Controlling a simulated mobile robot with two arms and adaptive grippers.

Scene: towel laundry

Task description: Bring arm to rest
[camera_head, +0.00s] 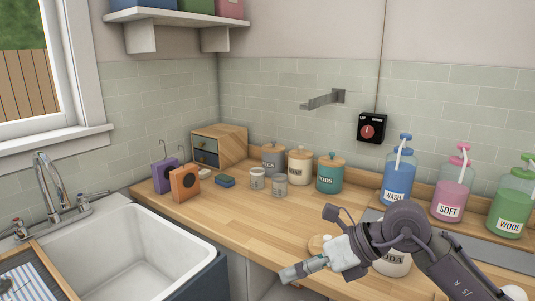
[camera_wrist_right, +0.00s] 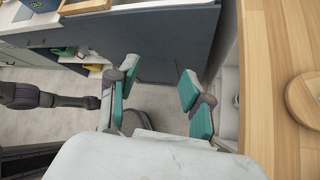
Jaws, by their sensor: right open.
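My right arm (camera_head: 405,230) comes in from the lower right in the head view and reaches left across the front of the wooden counter. My right gripper (camera_head: 288,272) is at the counter's front edge, pointing left. In the right wrist view the right gripper (camera_wrist_right: 155,92) has its two green-padded fingers apart, with nothing between them and the floor below. The counter edge (camera_wrist_right: 262,80) is to the right of the fingers. My left gripper is in neither view.
A white jar (camera_head: 393,262) stands partly hidden behind my right arm, with a round wooden lid (camera_head: 319,243) beside it on the counter (camera_head: 245,218). Pump bottles, including a blue one (camera_head: 398,178), stand at the right. The white sink (camera_head: 140,250) is at the left.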

